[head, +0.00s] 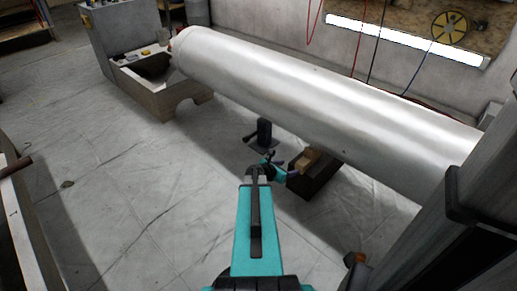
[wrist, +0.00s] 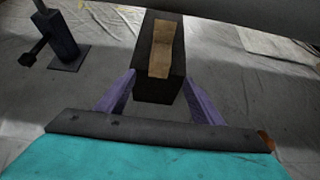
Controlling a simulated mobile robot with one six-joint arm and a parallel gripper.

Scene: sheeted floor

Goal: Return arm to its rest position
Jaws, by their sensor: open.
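My teal arm (head: 257,230) reaches forward from the bottom of the head view, extended over the floor. My gripper (head: 268,158) is at its far end, short of the large metal cylinder. In the wrist view my gripper (wrist: 160,78) shows two purple fingers spread apart, with nothing held between them. A dark support block with a wooden top (wrist: 146,88) appears beyond and between the fingers; they do not look closed on it. In the head view this block (head: 317,177) is just right of my gripper. The exact gap between them is hard to tell.
A long silver cylinder (head: 300,85) crosses behind my gripper, above the block. A dark post on a flat base (head: 264,133) also shows in the wrist view (wrist: 62,38). A grey machine (head: 130,50) stands back left.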

